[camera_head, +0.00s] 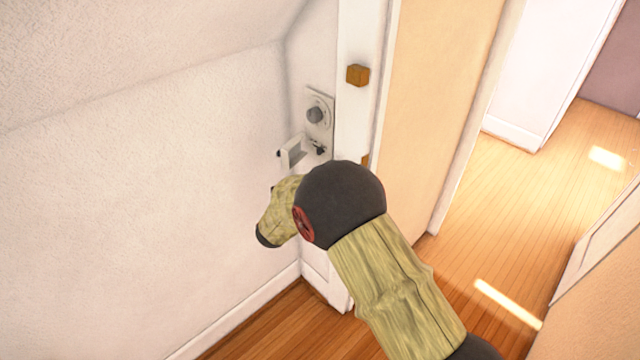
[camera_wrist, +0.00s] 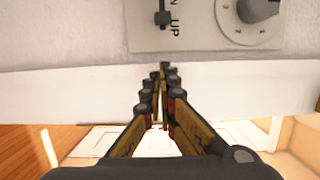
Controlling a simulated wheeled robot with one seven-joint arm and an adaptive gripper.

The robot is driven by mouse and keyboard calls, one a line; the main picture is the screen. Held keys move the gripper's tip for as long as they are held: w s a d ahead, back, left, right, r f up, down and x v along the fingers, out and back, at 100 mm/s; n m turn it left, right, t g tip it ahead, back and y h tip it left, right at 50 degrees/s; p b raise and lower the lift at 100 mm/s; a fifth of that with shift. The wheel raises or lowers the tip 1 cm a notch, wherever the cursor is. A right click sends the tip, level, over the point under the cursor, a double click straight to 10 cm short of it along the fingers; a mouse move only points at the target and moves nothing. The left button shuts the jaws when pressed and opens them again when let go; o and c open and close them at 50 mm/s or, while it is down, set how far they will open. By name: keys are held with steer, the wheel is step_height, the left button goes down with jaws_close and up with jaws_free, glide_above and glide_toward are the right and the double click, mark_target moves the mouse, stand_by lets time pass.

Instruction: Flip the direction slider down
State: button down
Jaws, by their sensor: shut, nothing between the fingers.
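The direction slider (camera_wrist: 162,17) is a small dark tab on a pale control panel (camera_wrist: 200,38) in the wrist view. It sits beside the printed letters "UP", with part of another word above them. My gripper (camera_wrist: 165,69) is shut and empty. Its fingertips lie just below the panel's lower edge in that view, in line with the slider; I cannot tell whether they touch anything. In the head view the panel (camera_head: 327,101) is on the wall beside the door frame, and my arm hides most of the gripper there.
A round grey knob (camera_wrist: 256,10) is on the same panel, right of the slider in the wrist view. A small brown block (camera_head: 357,75) sticks out from the white door frame. The sloped white wall (camera_head: 140,180) is close on the left. Wooden floor (camera_head: 540,200) is open at the right.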

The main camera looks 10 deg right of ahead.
mark_target(317, 154)
steer(key=w, duration=0.2)
steer(key=w+b, duration=0.1)
steer(key=w, duration=0.1)
steer(key=shift+w+a+b, duration=0.1)
steer(key=shift+a+b, duration=0.2)
steer(key=shift+a, duration=0.1)
steer(key=shift+w+a, duration=0.1)
steer(key=shift+w, duration=0.05)
steer(key=shift+w+a, duration=0.15)
steer(key=shift+w, duration=0.05)
steer(key=w, duration=0.1)
steer(key=w+a, duration=0.1)
steer(key=shift+w+a+b, duration=0.25)
steer(key=shift+w+b, duration=0.05)
